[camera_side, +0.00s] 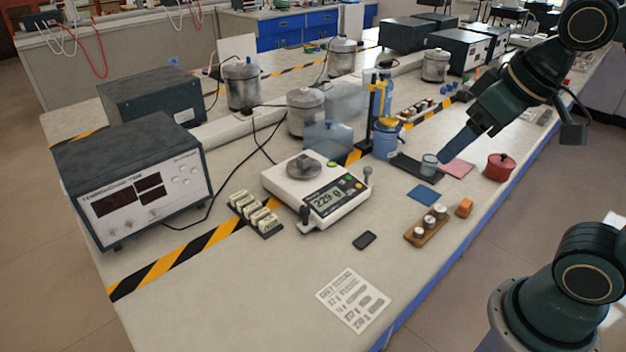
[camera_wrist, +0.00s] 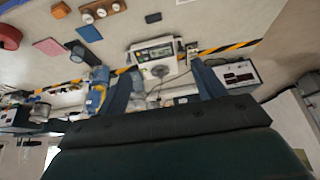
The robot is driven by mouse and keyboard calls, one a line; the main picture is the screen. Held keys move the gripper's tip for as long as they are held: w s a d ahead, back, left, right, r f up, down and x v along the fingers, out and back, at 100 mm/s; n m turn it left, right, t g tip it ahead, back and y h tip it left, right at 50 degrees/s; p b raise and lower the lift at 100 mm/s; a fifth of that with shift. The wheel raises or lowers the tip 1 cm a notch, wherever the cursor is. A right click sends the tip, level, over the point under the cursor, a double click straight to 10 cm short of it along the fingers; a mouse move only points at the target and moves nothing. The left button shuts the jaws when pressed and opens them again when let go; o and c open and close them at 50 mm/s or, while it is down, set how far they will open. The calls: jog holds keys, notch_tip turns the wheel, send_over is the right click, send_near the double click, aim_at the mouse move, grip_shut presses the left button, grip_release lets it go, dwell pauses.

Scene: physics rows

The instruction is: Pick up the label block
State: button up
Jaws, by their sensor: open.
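Several cream blocks with printed faces (camera_side: 255,213) stand in a dark rack left of the white balance. A small orange block (camera_side: 465,207) lies on the bench's right side and also shows at the top of the wrist view (camera_wrist: 60,10). I cannot tell for certain which is the label block. My gripper (camera_side: 447,157) points down and left above the bench, beside a small clear jar; its tips overlap the jar's surroundings in the side view. In the wrist view my gripper (camera_wrist: 160,68) has its two fingers wide apart with nothing between them.
The white balance (camera_side: 340,205) carries a grey weight (camera_side: 304,167).

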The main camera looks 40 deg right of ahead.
jog(key=w+a, duration=0.2)
jog(key=w, duration=1)
jog(key=g, duration=0.1)
send_over(247, 201)
jog(key=s, duration=0.3)
jog(key=shift+w+a+f, duration=0.1)
jog(key=shift+f, duration=6.55)
jog(key=shift+w+f, duration=0.1)
jog(key=shift+f, duration=6.55)
jog(key=shift+f, duration=0.1)
jog(key=shift+x, duration=2.45)
jog(key=shift+c, duration=0.4)
jog(key=c, duration=1)
